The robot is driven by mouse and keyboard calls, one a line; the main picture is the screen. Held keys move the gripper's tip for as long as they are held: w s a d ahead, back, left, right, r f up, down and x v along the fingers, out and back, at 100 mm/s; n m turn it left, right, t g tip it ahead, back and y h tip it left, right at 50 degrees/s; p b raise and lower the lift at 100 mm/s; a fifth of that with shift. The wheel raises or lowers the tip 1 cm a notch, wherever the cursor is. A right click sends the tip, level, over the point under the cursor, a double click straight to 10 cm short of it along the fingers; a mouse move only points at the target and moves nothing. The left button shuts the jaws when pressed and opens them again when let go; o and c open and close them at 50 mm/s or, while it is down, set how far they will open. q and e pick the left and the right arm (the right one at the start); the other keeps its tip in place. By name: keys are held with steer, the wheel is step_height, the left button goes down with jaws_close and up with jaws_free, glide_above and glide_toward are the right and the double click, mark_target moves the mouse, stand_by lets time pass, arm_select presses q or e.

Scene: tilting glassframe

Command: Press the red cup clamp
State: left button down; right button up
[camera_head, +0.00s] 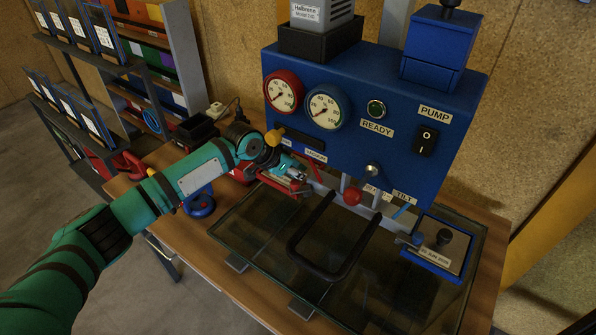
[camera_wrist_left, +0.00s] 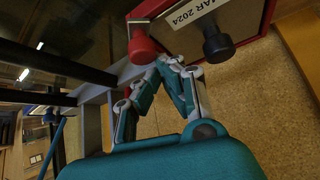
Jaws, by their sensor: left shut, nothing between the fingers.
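The red cup clamp (camera_head: 276,186) sits at the back left of the glass sheet, mostly hidden behind my left gripper in the head view. The left wrist view shows its red-edged plate (camera_wrist_left: 261,28) with a date label, a black knob (camera_wrist_left: 216,44) and a red lever end (camera_wrist_left: 141,47). My left gripper (camera_head: 302,181) is shut and empty at the clamp. In the left wrist view the fingertips (camera_wrist_left: 171,62) are together, close beside the red lever end and below the plate. I cannot tell whether they touch it. My right gripper is out of view.
A glass sheet (camera_head: 258,225) lies on the wooden table. A black U-shaped handle (camera_head: 330,275) rises over it. A blue cup clamp (camera_head: 437,262) is at the right. The blue pump panel (camera_head: 400,150) stands behind, with a red-balled lever (camera_head: 352,197) in front.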

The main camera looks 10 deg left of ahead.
arm_select(q)
steer(key=shift+a, duration=0.1)
stand_by(0.7)
steer(key=shift+s+a+p, duration=0.25)
steer(key=shift+a+p, duration=0.15)
steer(key=shift+a, duration=0.3)
steer(key=v, duration=1.2)
steer(key=shift+d, duration=0.1)
